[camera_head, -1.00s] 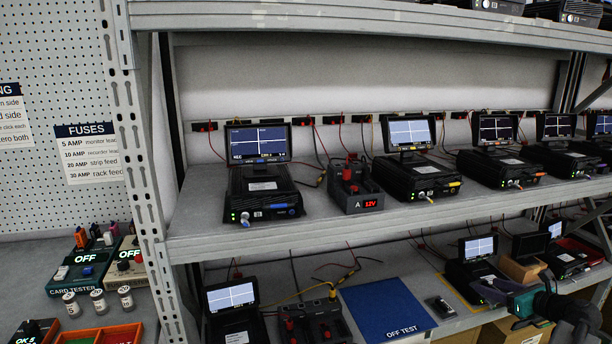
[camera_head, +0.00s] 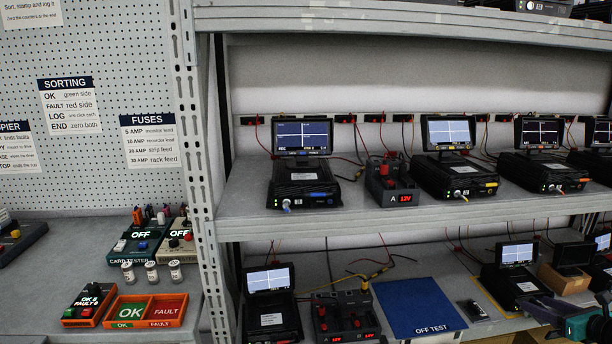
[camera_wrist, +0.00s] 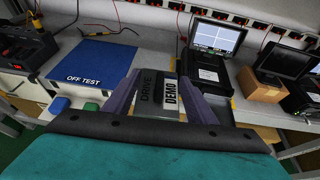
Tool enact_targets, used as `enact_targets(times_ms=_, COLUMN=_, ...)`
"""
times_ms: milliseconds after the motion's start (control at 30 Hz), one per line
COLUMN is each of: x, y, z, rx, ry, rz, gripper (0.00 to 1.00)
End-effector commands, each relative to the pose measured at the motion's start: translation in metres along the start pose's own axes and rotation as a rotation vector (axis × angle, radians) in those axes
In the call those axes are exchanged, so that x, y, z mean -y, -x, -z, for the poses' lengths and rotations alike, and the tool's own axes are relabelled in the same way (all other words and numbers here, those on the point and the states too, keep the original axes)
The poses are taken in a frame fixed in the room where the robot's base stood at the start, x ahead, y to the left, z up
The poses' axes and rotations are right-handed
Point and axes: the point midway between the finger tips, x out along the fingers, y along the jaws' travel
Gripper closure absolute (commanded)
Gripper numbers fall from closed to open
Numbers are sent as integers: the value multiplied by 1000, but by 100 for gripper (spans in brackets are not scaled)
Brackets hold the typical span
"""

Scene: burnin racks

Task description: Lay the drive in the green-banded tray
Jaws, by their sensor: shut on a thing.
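In the wrist view a dark drive (camera_wrist: 148,97), lettered DRIVE and with a pale DEMO label, is between the two fingers of my gripper (camera_wrist: 160,88), which is shut on it. In the head view my gripper, teal behind, is at the lower right; its fingertips are hard to make out. A small dark item with a pale label (camera_head: 473,309) shows right of the blue mat there; I cannot tell whether it is the drive. A small green-edged object (camera_wrist: 91,107) shows below the shelf edge in the wrist view; I cannot tell whether it is the green-banded tray.
A blue OFF TEST mat (camera_head: 420,307) lies on the lower shelf. Recorder units with screens (camera_head: 514,275), a power block (camera_head: 345,316) and loose wires surround it. A cardboard box (camera_head: 563,280) stands to the right. A rack post (camera_head: 205,200) and an orange OK/FAULT tray (camera_head: 168,310) are left.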

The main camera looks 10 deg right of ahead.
Motion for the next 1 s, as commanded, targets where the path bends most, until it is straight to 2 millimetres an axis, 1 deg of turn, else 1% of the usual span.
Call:
enact_targets(times_ms=267, x=-28, y=-21, z=-13, rx=1, ry=20, rz=-48, gripper=72)
enact_targets(times_ms=367, x=-42, y=-30, z=-19, rx=1, ry=29, rz=-71, gripper=72)
enact_targets(times_ms=467, x=-60, y=-42, z=-27, rx=2, ry=42, rz=-100, gripper=72)
enact_targets(times_ms=567, x=-83, y=-57, z=-36, rx=2, ry=58, rz=-138, gripper=72)
enact_targets(times_ms=800, x=-148, y=-90, z=-58, rx=3, ry=99, rz=-239, gripper=72)
enact_targets(times_ms=867, x=-164, y=-97, z=-63, rx=3, ry=109, rz=-263, gripper=72)
enact_targets(times_ms=1000, x=-203, y=-113, z=-74, rx=3, ry=133, rz=-321, gripper=72)
